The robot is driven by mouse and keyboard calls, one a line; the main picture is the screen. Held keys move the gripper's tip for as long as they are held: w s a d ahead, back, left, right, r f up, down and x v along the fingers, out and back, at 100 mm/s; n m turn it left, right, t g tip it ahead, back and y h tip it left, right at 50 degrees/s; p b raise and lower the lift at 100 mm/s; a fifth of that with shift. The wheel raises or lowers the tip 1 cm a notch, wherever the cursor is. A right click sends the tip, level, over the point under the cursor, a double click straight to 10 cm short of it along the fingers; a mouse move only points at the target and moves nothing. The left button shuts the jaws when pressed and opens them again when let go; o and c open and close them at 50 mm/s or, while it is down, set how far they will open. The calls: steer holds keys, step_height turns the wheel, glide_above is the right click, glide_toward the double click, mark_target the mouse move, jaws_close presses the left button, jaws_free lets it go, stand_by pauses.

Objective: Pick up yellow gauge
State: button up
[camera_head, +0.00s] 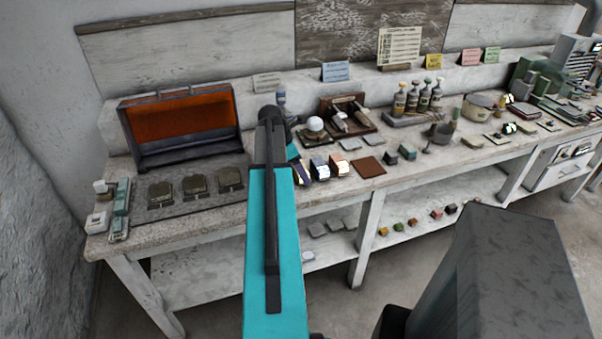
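No thing in view is clearly a yellow gauge. A small yellow block (384,231) lies on the lower shelf, at the left end of a row of small coloured blocks; I cannot tell whether it is the gauge. My teal and black arm rises through the middle of the view and ends over the bench near the back. My gripper's fingers do not show. The arm hides part of the bench beside the open case.
The long bench (225,213) holds an open orange-lined case (182,118), a white sphere on a stand (315,124), several bottles (411,97), a pot (477,108) and a green machine (536,80). A brown square (368,167) lies near the front edge. Cards stand along the back.

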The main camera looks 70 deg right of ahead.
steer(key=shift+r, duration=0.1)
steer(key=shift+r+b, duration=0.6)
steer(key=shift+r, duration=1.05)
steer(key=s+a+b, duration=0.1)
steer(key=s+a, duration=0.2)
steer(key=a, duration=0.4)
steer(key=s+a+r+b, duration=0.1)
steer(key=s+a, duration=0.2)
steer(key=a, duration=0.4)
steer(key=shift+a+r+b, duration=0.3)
steer(key=shift+b, duration=0.05)
